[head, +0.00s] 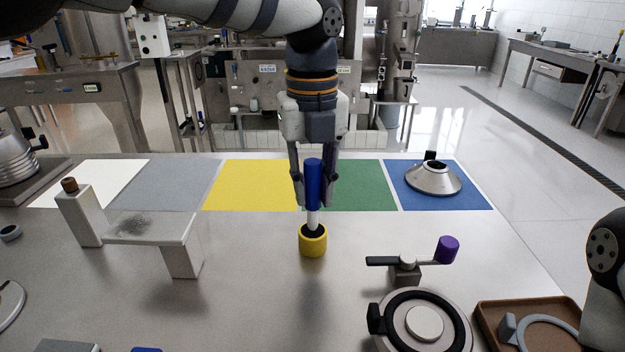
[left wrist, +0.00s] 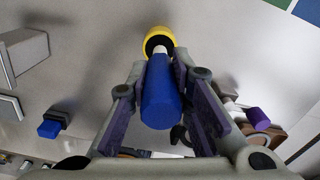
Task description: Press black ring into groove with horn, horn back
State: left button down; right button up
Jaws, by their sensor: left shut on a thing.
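My left gripper (head: 314,200) is shut on the blue handle (head: 313,180) of an upright tool, likely the horn. Its white shaft (head: 313,218) points down into the black opening of a yellow cup (head: 313,243); how deep the tip sits is hidden. The left wrist view shows the blue handle (left wrist: 161,95) between the fingers and the yellow cup (left wrist: 159,36) beyond. The black ring (head: 455,325) lies on a round metal part (head: 463,335) at lower right, with a black block at its left edge; I cannot tell how fully it is seated. My right gripper is not in view.
A swing arm with a purple knob (head: 447,249) stands just behind the round part. A brown tray (head: 492,318) holds a grey curved piece. A metal cone (head: 433,180) sits on the blue mat. A grey bench-like stand (head: 152,228) is at left.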

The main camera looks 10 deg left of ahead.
pick_arm(q)
jog(key=shift+f, duration=0.35)
jog(key=shift+f, duration=0.75)
jog(key=c, duration=1.4)
grip_release()
jog(key=shift+o, duration=0.2)
jog(key=shift+r, duration=0.1)
